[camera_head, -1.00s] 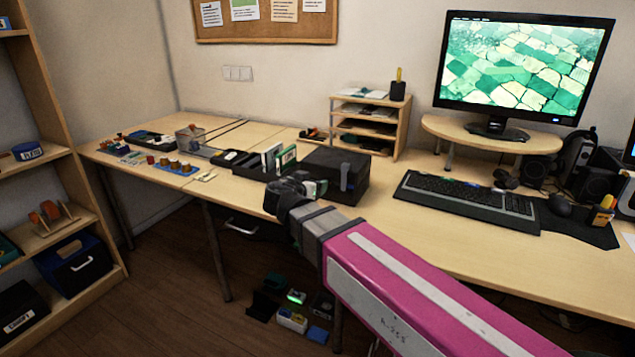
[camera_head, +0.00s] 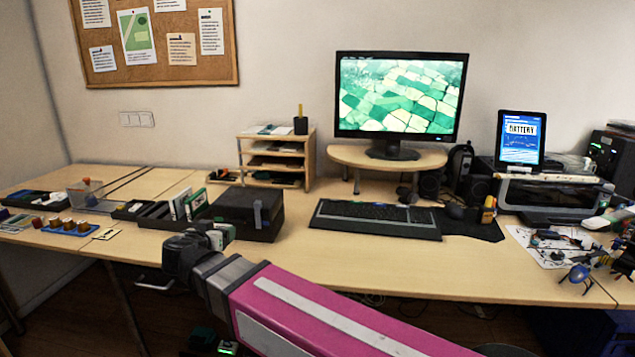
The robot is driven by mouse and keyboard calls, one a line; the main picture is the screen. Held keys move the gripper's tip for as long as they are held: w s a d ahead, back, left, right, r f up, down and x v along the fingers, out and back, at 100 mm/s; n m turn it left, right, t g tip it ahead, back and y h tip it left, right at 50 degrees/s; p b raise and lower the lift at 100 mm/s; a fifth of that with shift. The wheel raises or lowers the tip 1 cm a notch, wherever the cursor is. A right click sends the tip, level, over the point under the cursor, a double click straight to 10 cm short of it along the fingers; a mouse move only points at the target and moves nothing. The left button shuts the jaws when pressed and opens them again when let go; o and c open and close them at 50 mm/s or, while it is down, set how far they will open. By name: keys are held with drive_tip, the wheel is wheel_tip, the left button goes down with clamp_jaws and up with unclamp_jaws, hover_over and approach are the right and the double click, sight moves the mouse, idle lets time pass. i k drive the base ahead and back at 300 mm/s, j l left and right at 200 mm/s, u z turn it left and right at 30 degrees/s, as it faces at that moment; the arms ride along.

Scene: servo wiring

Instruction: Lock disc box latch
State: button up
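A black box (camera_head: 236,214) with a closed lid stands on the desk, left of the keyboard; I take it to be the disc box. A grey upright latch tab (camera_head: 257,214) shows on its front face. My gripper (camera_head: 222,236) is at the end of my pink arm, in front of the box at its lower left. A small green and white part shows at the gripper's end, but I cannot tell if it is held. The fingers are too small and dark to tell whether they are open or shut.
Left of the box is a black rack (camera_head: 163,212) with upright cases (camera_head: 188,204). A wooden paper shelf (camera_head: 309,160) stands behind it. The keyboard (camera_head: 375,218), monitor stand (camera_head: 340,152) and printer (camera_head: 552,195) are to the right. The desk front (camera_head: 330,262) is bare.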

sight(258, 204)
drive_tip(key=k+j, duration=0.1)
drive_tip(key=k, duration=0.85)
